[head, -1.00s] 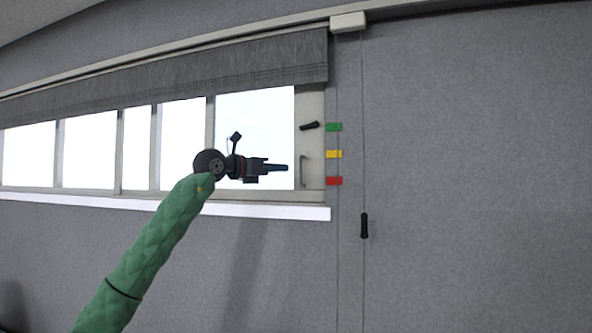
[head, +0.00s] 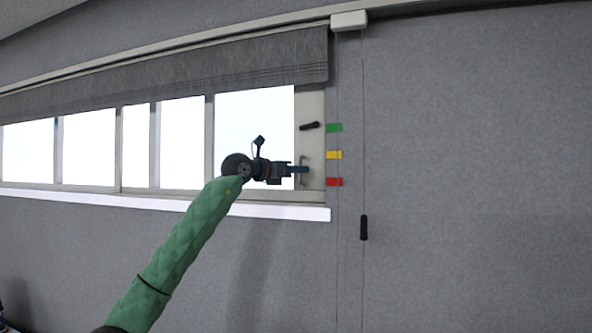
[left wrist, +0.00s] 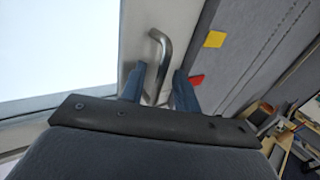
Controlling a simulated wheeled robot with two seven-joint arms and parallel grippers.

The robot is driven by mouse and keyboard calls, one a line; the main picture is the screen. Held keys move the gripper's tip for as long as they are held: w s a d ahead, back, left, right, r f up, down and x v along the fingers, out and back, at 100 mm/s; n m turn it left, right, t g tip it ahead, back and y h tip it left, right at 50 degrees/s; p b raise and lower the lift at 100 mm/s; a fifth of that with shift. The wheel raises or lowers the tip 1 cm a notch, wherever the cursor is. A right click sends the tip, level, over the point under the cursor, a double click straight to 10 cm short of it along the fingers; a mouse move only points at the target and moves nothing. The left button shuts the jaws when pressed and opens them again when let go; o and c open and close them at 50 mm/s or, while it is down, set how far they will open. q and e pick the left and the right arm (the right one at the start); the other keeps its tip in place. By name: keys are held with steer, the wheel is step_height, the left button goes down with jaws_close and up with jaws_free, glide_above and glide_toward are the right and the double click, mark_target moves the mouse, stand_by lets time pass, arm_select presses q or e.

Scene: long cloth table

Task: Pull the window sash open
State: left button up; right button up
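The window sash (head: 312,170) is a pale frame at the right end of a row of bright panes. A metal bar handle (left wrist: 158,58) stands upright on it, and a black lever (head: 310,126) sits above. My left gripper (head: 303,170) reaches the handle in the head view. In the left wrist view its two blue fingers (left wrist: 156,88) are apart, with the lower part of the handle between them. The fingers do not visibly close on the handle. Where the handle's lower end meets the frame is partly hidden by the gripper. My right gripper is not in view.
Green (head: 334,128), yellow (head: 334,155) and red (head: 334,182) tags are on the wall right of the window. Blind cords hang beside them, one with a black pull (head: 364,228). A grey blind (head: 200,66) hangs above; a white sill (head: 260,211) runs below.

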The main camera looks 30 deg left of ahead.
arm_select(q)
jaws_close()
steer(key=shift+a, duration=0.1)
